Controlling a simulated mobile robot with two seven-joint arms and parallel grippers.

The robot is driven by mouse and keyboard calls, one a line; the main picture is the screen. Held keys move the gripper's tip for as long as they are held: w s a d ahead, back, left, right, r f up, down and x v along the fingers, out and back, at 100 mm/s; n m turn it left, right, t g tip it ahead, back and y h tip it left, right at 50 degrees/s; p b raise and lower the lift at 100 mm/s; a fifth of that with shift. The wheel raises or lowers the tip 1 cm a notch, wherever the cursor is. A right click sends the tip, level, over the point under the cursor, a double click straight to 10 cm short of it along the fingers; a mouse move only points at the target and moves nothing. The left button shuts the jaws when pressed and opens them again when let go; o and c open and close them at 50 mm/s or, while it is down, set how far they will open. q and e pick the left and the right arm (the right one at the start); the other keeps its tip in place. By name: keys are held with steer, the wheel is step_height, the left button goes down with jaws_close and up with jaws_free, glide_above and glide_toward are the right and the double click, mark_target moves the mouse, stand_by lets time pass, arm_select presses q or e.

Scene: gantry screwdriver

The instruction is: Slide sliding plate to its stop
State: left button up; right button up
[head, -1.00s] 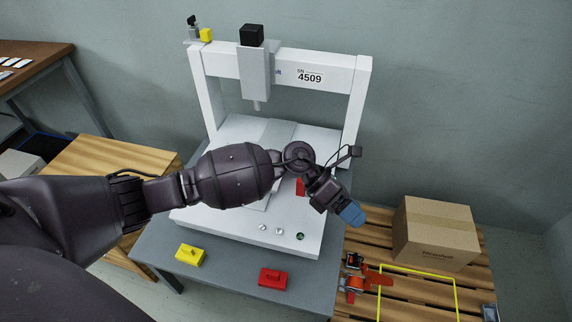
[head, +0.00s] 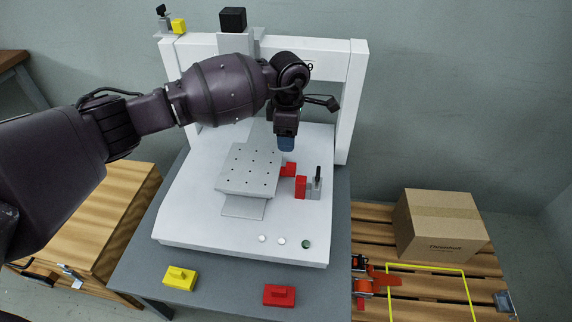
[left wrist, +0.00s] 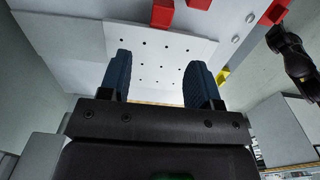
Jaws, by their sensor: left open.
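The sliding plate (head: 248,168) is a pale plate with a grid of small holes, lying on a narrower rail on the gantry's white base. In the left wrist view the plate (left wrist: 158,62) lies beyond and between the fingers. A red block (head: 288,169) is at its right edge. A separate red stop block (head: 301,187) stands to the right with a small gap between them. My left gripper (head: 286,146) points down at the plate's far right corner, open and empty. Whether it touches the plate cannot be told. My right gripper is not identifiable.
The white gantry frame (head: 357,105) rises behind the plate. A grey clamp-like piece (head: 315,188) stands beside the stop block. A yellow block (head: 180,278) and a red block (head: 279,295) lie on the table front. A cardboard box (head: 440,228) sits on the pallet at right.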

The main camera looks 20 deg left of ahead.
mark_target(288, 165)
arm_select(q)
step_height(288, 165, down, 9)
steer(key=b, duration=0.3)
steer(key=shift+s+d, duration=0.1)
steer(key=shift+f, duration=0.65)
arm_select(e)
steer(key=shift+d+f+m+t, duration=0.1)
steer(key=shift+d+m+t, duration=0.25)
steer(key=shift+t, duration=0.45)
arm_select(q)
steer(key=shift+c, duration=0.3)
jaws_close()
